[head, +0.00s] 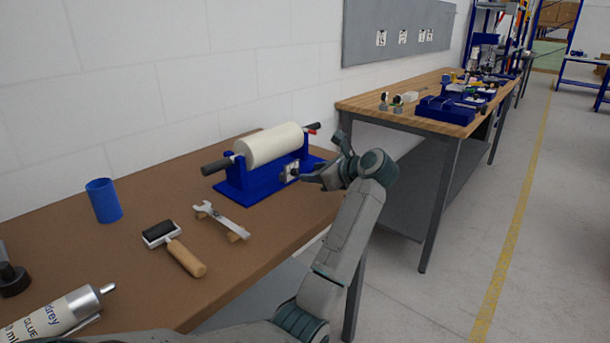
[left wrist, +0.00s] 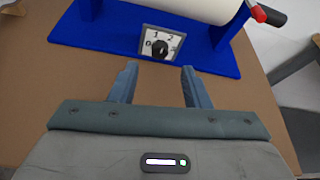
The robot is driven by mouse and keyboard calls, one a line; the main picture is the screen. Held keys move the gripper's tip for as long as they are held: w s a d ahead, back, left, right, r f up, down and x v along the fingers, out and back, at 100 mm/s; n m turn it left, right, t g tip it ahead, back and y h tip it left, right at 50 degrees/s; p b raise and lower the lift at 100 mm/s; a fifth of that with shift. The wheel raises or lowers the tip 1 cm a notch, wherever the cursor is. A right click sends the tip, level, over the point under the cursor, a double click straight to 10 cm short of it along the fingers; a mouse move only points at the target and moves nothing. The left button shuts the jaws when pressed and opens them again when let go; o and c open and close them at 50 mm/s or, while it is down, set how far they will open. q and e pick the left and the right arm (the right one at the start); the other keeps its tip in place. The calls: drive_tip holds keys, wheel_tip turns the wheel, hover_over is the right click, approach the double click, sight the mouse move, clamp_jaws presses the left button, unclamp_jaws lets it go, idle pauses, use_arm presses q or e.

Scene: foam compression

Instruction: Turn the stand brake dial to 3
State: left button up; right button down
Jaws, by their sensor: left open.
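The brake dial is a small black knob (left wrist: 160,49) on a pale square plate (left wrist: 148,34) marked with numerals, fixed to the front of the blue stand (head: 250,184). I cannot tell which numeral the knob points at. The stand carries a cream roll (head: 272,145). My left gripper (head: 320,164) is open and empty, close in front of the dial. In the left wrist view, its two fingers (left wrist: 158,77) are spread, with the dial beyond and roughly between their tips, apart from them. My right gripper is not in view.
A red-tipped part (left wrist: 258,14) sticks out at the stand's right end. A second workbench (head: 400,112) stands behind.

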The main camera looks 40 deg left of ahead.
use_arm(q)
drive_tip(key=v, duration=0.5)
drive_tip(key=shift+d, duration=0.15)
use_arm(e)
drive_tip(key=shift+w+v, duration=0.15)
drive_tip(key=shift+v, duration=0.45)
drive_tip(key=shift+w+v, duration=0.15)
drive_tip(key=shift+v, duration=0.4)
